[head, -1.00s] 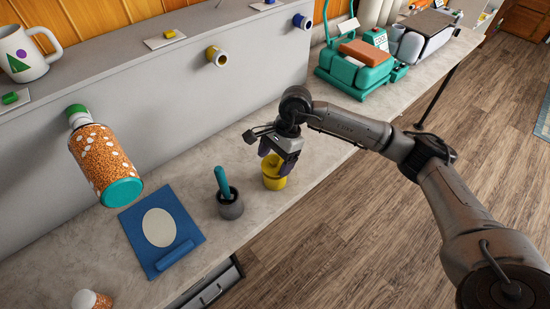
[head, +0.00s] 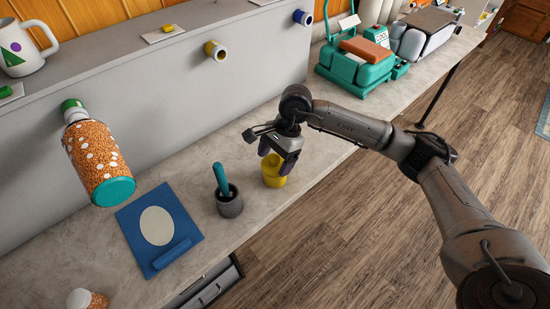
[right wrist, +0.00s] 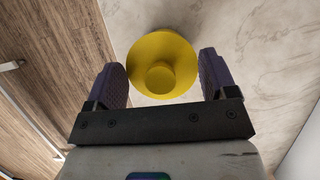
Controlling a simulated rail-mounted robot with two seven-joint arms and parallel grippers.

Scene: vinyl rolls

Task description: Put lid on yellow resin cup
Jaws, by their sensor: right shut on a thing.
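The yellow resin cup (head: 273,181) stands on the counter at the middle of the head view. Its yellow round lid (right wrist: 152,80) has a small knob on top and fills the space between my fingers in the right wrist view. My right gripper (head: 280,168) is over the cup, pointing down, shut on the lid with a finger at each side. The lid is at the cup's top, but I cannot tell whether it is seated or slightly above the rim. My left gripper is not in view.
A blue board (head: 143,228) lies farther left, near an orange-speckled bottle (head: 95,160). Teal equipment (head: 360,70) stands at the back right. The counter between it and the cup is mostly clear.

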